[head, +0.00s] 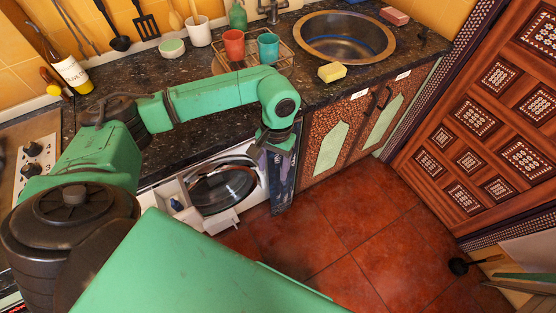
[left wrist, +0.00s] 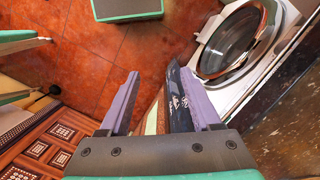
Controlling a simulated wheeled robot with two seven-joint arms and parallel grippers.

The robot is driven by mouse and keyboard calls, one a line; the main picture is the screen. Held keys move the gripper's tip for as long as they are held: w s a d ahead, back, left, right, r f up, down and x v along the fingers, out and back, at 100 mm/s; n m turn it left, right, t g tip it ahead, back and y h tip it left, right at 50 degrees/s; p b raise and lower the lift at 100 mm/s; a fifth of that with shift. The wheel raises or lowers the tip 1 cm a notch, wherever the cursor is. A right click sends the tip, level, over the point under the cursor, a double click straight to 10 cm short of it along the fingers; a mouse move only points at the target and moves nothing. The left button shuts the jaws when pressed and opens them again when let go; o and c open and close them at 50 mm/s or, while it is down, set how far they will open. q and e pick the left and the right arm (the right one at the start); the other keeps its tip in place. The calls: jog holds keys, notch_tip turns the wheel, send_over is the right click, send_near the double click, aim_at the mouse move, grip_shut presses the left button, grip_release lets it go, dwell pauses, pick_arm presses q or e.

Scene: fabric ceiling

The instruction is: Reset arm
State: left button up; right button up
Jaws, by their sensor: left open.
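My left arm (head: 215,95) is green and reaches from the left over the counter's front edge. My left gripper (head: 279,148) points down in front of the lower cabinets, beside the washing machine. In the left wrist view the gripper's two purple-grey fingers (left wrist: 160,75) are apart. A dark object with white print (left wrist: 179,100) shows close to the right finger; I cannot tell whether they touch. My right gripper is in neither view.
The dark counter (head: 200,135) holds a wire rack with cups (head: 268,48), a yellow sponge (head: 332,72) and a round sink (head: 345,37). The washing machine (head: 220,187) stands below. A carved wooden door (head: 480,125) is at right. Red tiled floor (head: 350,225) is largely clear.

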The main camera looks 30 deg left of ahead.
pick_arm(q)
jog(key=shift+s, duration=0.1)
dwell(0.3)
